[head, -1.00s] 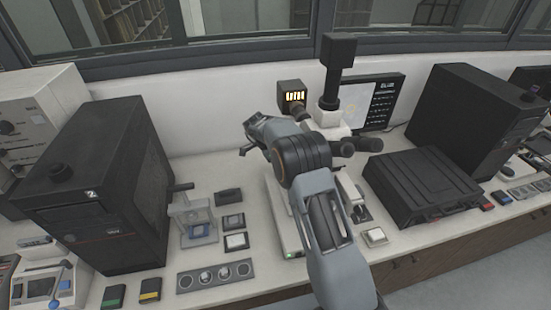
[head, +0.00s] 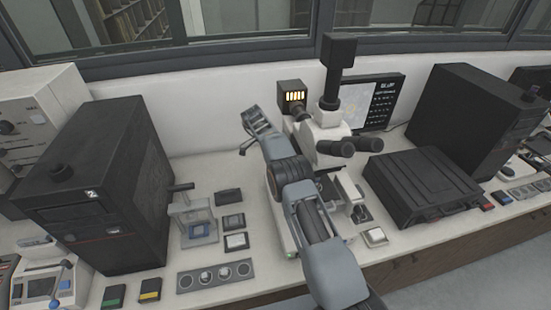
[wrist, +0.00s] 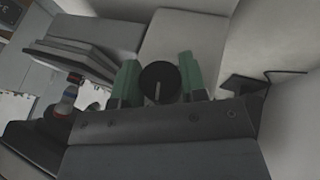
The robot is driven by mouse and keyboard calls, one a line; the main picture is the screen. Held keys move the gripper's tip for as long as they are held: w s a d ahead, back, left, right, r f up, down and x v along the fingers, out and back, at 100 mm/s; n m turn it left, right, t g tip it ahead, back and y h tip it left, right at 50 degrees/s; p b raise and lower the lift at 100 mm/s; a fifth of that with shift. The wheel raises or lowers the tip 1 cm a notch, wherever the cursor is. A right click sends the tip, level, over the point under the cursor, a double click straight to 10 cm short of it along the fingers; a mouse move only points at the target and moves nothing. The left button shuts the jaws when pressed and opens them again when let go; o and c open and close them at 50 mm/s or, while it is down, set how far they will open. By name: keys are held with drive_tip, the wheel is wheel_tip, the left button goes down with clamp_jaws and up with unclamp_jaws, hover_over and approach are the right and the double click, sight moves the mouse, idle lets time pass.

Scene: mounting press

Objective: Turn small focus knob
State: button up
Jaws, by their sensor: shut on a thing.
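In the wrist view, a round black knob (wrist: 160,83) with a pale line on its face sits between the two green fingers of my gripper (wrist: 160,74). The fingers are closed against its left and right sides. It looks like the small focus knob. In the head view, the white microscope (head: 330,133) has black eyepieces and a tall black camera on top. My arm crosses in front of its left side and hides the knob and fingertips there.
A screen (head: 372,103) stands behind the microscope. A flat black box (head: 422,182) lies to its right, and a black tower (head: 475,110) stands beyond. A small press (head: 192,215), several small blocks and a large black machine (head: 100,185) are at left.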

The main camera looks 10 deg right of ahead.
drive_tip(key=shift+d, duration=0.1)
drive_tip(key=o, duration=0.8)
drive_tip(key=shift+d, duration=0.1)
drive_tip(key=shift+c, duration=0.2)
drive_tip(key=shift+o, duration=0.8)
wheel_tip(320, 180, up, 3)
drive_tip(key=shift+s+r+b, duration=0.1)
drive_tip(key=shift+b, duration=0.6)
drive_tip(key=shift+s+r+b, duration=0.4)
drive_tip(key=shift+r+b, duration=0.1)
drive_tip(key=shift+b, duration=0.2)
drive_tip(key=s+r+b, duration=0.5)
drive_tip(key=s+r, duration=0.3)
drive_tip(key=s, duration=0.5)
drive_tip(key=shift+a+r, duration=0.2)
drive_tip(key=shift+r, duration=0.2)
